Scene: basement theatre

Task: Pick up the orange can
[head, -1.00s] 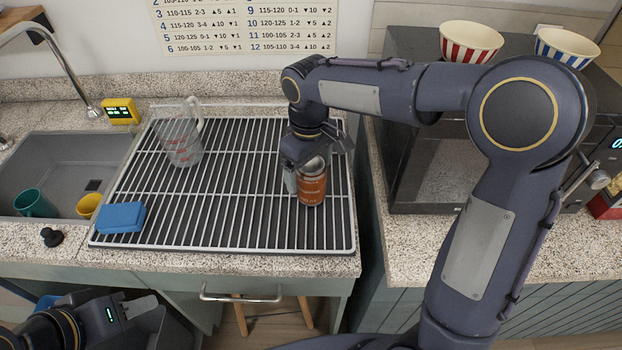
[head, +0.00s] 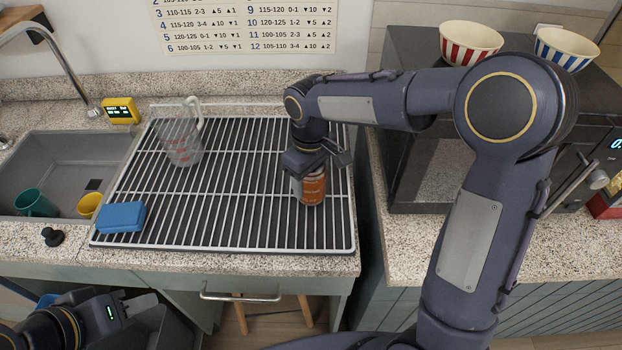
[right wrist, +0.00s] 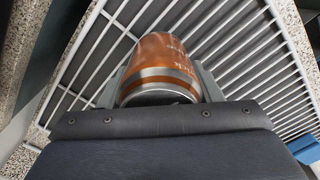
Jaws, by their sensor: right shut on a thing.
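The orange can (head: 313,188) stands upright on the wire rack near its right side. My right gripper (head: 308,178) comes down over it from above and is shut on it, hiding the can's top in the head view. In the right wrist view the can (right wrist: 163,62) sits between the two fingers, its silver rim toward the palm. My left gripper (head: 140,305) is low at the bottom left, away from the rack. Whether its fingers are open is unclear.
The wire rack (head: 230,215) also bears a clear measuring jug (head: 180,145) and a blue sponge (head: 121,217). A sink (head: 60,160) with a teal cup (head: 36,204) and a yellow cup (head: 89,206) is at left. A dark microwave (head: 420,150) stands at right.

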